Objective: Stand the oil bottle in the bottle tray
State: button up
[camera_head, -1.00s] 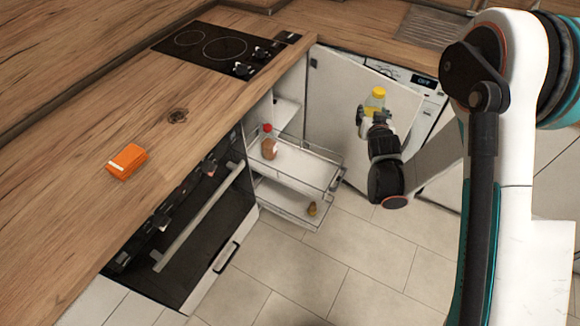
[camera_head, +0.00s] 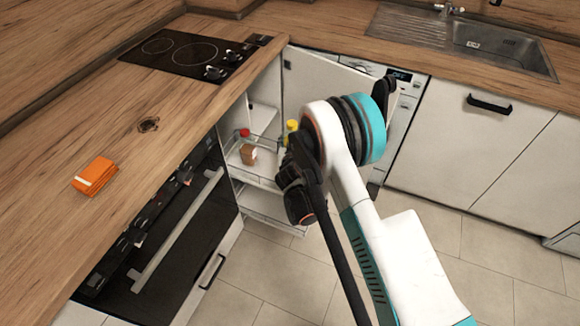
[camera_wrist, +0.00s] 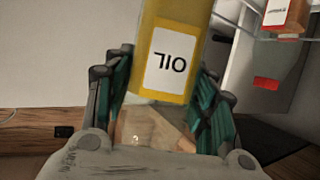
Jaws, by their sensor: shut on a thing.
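The oil bottle (camera_wrist: 170,60) is yellow with a white OIL label, seen upside down in the wrist view. My gripper (camera_wrist: 165,92) is shut on it, one finger on each side. In the head view only the bottle's yellow cap and neck (camera_head: 292,128) show, at the right of the pull-out's upper level; my arm hides the rest and most of the gripper. The pull-out's upper tray (camera_head: 233,169) is pale with a wire rail. A red-capped brown bottle (camera_head: 248,153) stands in it. Whether the oil bottle touches the tray cannot be told.
A lower tray (camera_head: 262,207) sits beneath the upper one. The oven front with its handle (camera_head: 178,232) is to the left, and an open white cabinet door (camera_head: 318,85) is behind. An orange packet (camera_head: 95,176) lies on the worktop. In the wrist view a red patch (camera_wrist: 266,83) shows on white.

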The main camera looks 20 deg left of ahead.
notch_tip(320, 180, down, 12)
jog(key=b, duration=0.3)
jog(key=shift+r+b, duration=0.25)
jog(key=shift+b, duration=0.05)
jog(key=o, duration=1.5)
jog(key=shift+r, duration=0.1)
jog(key=shift+d, duration=0.1)
